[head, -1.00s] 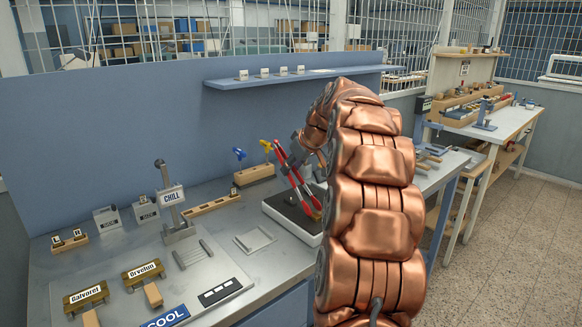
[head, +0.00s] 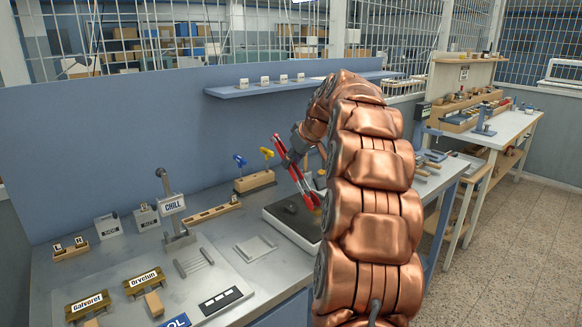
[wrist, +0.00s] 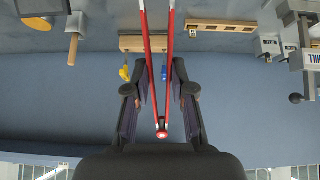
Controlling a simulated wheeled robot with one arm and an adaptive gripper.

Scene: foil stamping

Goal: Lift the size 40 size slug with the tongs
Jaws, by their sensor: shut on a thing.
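My gripper (wrist: 157,68) is shut on the red tongs (wrist: 168,50), its two dark fingers on either side of the arms. In the head view the red tongs (head: 295,172) slant down to the right, above a white-edged tray with a dark bed (head: 277,214). A small dark thing lies on that bed. The tong tips are close to my arm, and I cannot tell whether they hold anything. In the wrist view the tips run out of the top edge. I cannot pick out the size 40 slug by any readable mark.
A wooden rack (head: 255,181) with blue and yellow handles stands behind the tray. The CHILL sign post (head: 178,225), a long wooden block (head: 212,213) and a grey plate (head: 255,247) lie to the left. Small white blocks sit on the wall shelf (head: 300,86).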

